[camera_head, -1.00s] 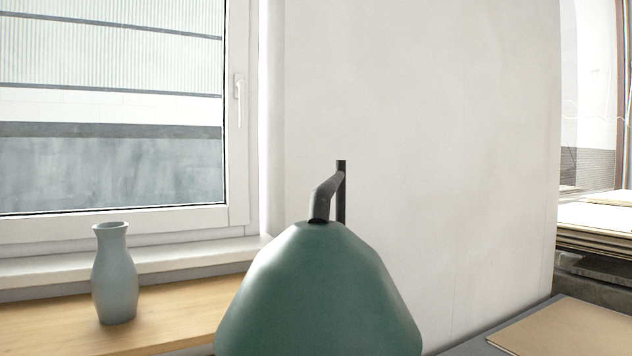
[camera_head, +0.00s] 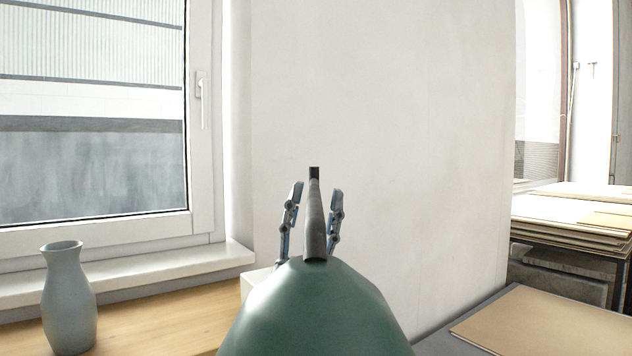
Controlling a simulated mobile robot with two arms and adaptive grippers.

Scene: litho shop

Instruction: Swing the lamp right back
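The lamp has a green shade (camera_head: 315,312) at the bottom middle, close to the camera. Its dark arm (camera_head: 314,225) rises from the top of the shade to a short black post end. My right gripper (camera_head: 315,192) shows behind the shade, with one finger on each side of the lamp's arm. The fingers are apart, and a gap shows between each finger and the arm. The gripper's palm and wrist are hidden by the shade. My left gripper is not in view.
A grey-blue vase (camera_head: 68,300) stands at the left on a wooden surface (camera_head: 170,312) below the window. A white wall (camera_head: 400,130) is behind the lamp. A tan board (camera_head: 545,325) lies on a grey surface at lower right, with stacked sheets (camera_head: 570,215) beyond.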

